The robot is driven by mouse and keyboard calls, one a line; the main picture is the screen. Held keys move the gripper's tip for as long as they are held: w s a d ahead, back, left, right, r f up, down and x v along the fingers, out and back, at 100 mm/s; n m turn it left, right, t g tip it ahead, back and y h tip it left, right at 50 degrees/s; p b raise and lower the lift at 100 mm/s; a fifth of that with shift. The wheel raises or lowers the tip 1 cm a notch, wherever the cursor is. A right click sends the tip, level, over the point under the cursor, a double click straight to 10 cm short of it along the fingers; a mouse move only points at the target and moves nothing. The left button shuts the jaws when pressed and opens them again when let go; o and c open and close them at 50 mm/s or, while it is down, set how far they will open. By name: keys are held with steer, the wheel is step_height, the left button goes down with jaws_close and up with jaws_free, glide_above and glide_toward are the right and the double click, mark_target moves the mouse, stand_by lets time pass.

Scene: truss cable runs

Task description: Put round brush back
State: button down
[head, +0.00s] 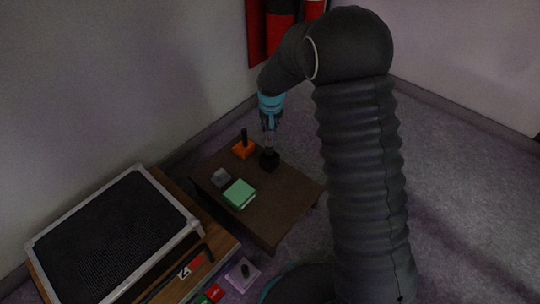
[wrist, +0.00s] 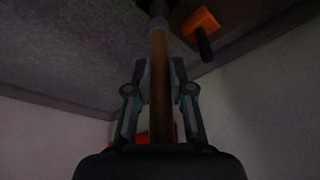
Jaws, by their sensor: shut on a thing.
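The round brush has a wooden handle (wrist: 160,85) and a grey ferrule (wrist: 160,22) beyond it. My gripper (wrist: 160,85) is shut on the handle, with one finger on each side, and it also shows in the head view (head: 268,128). The brush points down toward a black block (head: 269,161) on the small brown table (head: 275,215). The brush's far end is dark and cut off in the wrist view, and I cannot tell whether it is inside the block or just above it.
An orange block with a black upright handle (head: 243,148) stands left of the black block, also in the wrist view (wrist: 202,25). A grey piece (head: 221,178) and a green box (head: 239,194) are nearer. A framed black mesh panel (head: 110,240) lies at left. The table's right side is clear.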

mark_target(270, 142)
steer(key=shift+f+b, duration=0.35)
steer(key=shift+f, duration=3.65)
steer(key=shift+f, duration=0.15)
steer(key=c, duration=1)
jaws_free()
steer(key=shift+r, duration=0.3)
steer(key=p+v, duration=0.1)
steer(key=v, duration=1)
steer(key=shift+s+r, duration=0.2)
steer(key=shift+r, duration=0.15)
steer(key=shift+r, duration=0.1)
